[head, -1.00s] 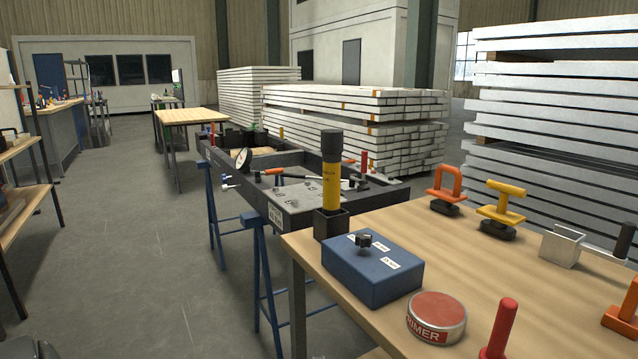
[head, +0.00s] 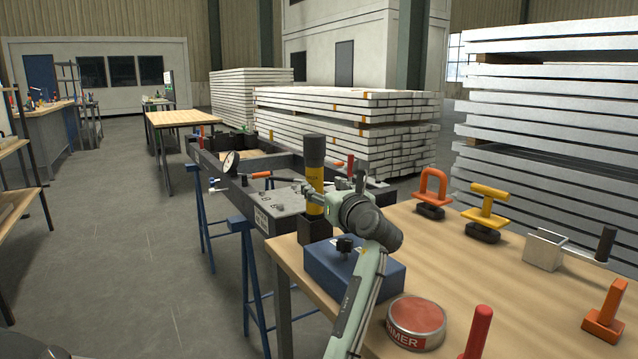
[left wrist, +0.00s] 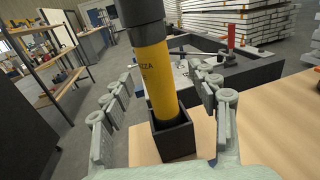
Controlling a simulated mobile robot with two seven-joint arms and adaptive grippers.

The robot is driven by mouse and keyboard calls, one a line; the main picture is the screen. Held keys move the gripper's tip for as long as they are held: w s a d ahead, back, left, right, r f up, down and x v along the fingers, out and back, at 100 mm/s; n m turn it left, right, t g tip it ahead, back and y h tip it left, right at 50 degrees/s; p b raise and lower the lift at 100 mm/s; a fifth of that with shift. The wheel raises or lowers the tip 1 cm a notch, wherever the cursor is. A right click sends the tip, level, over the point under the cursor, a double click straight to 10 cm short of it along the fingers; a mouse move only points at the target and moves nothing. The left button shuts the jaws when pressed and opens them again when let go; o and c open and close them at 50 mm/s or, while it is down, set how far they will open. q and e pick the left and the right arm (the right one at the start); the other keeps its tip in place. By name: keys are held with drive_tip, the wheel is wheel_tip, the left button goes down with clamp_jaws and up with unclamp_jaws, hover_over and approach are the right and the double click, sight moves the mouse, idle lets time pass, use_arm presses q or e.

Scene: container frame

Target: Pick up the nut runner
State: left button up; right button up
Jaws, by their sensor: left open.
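The nut runner (head: 314,165), a yellow cylinder with a black top, stands upright in a square black holder (head: 314,228) at the near table's far left corner. In the left wrist view the nut runner (left wrist: 158,82) rises from the black holder (left wrist: 172,138) and leans slightly in the picture. My left gripper (head: 338,197) is beside the yellow part and partly covers it. In the left wrist view its open fingers (left wrist: 165,88) stand on both sides of the yellow body, with gaps visible. My right gripper is not in view.
A blue box (head: 335,272) stands close to the holder, below my left arm. A primer tin (head: 416,320) and a red handle (head: 478,332) are nearer. Orange (head: 431,192) and yellow (head: 484,210) handled tools stand at the back. The table's middle is clear.

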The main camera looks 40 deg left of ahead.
sight(318, 183)
use_arm(q)
drive_tip(key=x, duration=0.4)
drive_tip(key=shift+s+a+f, duration=0.1)
drive_tip(key=shift+s, duration=0.2)
drive_tip(key=shift+w+a, duration=0.35)
drive_tip(key=shift+a, duration=0.15)
drive_tip(key=shift+c, duration=0.6)
clamp_jaws()
